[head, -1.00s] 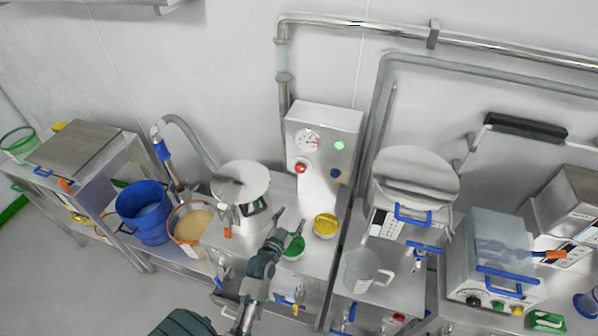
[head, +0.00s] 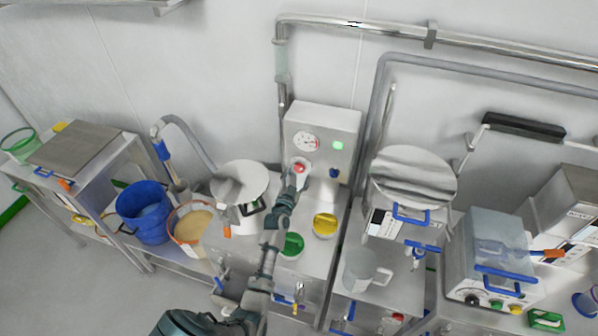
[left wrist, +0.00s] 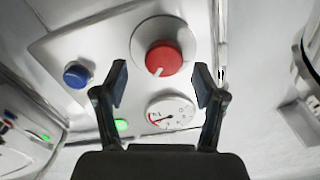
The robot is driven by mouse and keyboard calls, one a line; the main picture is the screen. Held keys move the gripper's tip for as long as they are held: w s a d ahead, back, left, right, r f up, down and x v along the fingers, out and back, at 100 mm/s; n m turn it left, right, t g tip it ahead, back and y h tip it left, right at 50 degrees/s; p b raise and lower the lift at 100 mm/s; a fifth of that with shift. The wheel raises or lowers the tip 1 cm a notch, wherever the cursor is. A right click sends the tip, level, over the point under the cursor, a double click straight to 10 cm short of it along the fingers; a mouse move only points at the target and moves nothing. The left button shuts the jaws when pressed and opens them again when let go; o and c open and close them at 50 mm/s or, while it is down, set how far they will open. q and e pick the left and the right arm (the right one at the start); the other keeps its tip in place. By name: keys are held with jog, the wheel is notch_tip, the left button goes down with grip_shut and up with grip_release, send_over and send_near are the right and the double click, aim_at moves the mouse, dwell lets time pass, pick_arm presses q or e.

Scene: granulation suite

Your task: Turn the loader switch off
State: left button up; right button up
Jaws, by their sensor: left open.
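The loader's grey control box (head: 346,122) stands against the wall in the head view. Its red round switch (head: 299,168) shows just above my left gripper (head: 292,180). In the left wrist view, which looks upside down, the red switch (left wrist: 164,58) has a white pointer mark and sits on a round grey plate. My left gripper (left wrist: 160,78) is open, with one finger to each side of the switch; I cannot tell whether either finger touches it. A green lamp (head: 338,145) on the box is lit. My right gripper is out of view.
The box also bears a dial gauge (left wrist: 170,113) and a blue button (left wrist: 77,74). A round-lidded steel vessel (head: 240,182) stands to the left. Green (head: 291,244) and yellow (head: 325,225) containers sit on the bench below the box.

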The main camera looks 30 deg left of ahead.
aim_at(299, 171)
pick_arm(q)
jog(key=shift+x, duration=1.15)
jog(key=shift+w+a, duration=0.3)
jog(key=shift+w, duration=0.05)
jog(key=shift+a+f, duration=0.1)
jog(key=shift+a, duration=0.1)
jog(key=c, duration=0.5)
jog(key=shift+d, duration=0.2)
jog(key=c, duration=0.6)
jog(key=shift+c, duration=0.2)
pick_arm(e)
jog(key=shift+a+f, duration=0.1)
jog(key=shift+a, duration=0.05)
